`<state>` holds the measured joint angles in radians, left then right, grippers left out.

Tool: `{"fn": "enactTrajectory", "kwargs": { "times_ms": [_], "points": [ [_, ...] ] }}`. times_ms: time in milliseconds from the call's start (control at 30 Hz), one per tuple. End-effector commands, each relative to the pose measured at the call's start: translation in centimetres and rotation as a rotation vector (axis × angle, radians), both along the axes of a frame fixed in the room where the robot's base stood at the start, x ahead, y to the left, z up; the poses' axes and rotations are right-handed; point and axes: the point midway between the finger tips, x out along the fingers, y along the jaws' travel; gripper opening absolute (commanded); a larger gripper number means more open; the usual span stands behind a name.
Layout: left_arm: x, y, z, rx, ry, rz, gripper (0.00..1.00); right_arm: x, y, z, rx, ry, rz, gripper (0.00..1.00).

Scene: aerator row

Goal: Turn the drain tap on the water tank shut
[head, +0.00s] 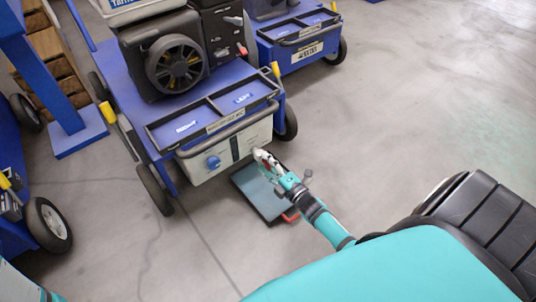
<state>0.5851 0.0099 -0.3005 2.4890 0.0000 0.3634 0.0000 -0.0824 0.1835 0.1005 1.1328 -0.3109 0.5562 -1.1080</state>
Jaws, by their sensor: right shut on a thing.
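The water tank (200,172) is a pale box on the front of a blue wheeled cart, below its tray. A blue round cap (213,162) and a dark upright strip show on its front face. My right gripper (261,155) reaches in from the lower right to the right part of that face. It is shut on the drain tap, which its fingers mostly hide; a small reddish bit shows between them. I cannot tell the angle of the tap. My left gripper is not in view.
A flat grey tray (262,196) with a red handle lies on the floor below my right gripper. The cart carries a dark engine unit (175,62). A second blue cart (300,45) stands behind to the right. Blue equipment stands at left. Floor at right is clear.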

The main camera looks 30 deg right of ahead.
Motion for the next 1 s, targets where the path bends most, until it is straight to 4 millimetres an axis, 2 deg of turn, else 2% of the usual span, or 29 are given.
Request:
{"fn": "enactTrajectory", "kwargs": {
  "times_ms": [500,533,700,1000],
  "points": [
    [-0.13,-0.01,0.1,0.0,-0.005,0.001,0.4,-0.03,0.1,-0.11,-0.021,0.0,0.001,0.16],
    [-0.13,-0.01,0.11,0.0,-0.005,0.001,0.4,-0.03,0.1,-0.1,-0.021,0.0,0.001,0.5],
    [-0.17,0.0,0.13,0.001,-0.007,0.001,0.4,-0.03,0.07,-0.08,-0.02,0.0,0.001,0.72],
    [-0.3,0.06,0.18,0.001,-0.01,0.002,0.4,-0.2,0.0,-0.06,-0.019,0.0,0.0,0.73]
  ]
}}
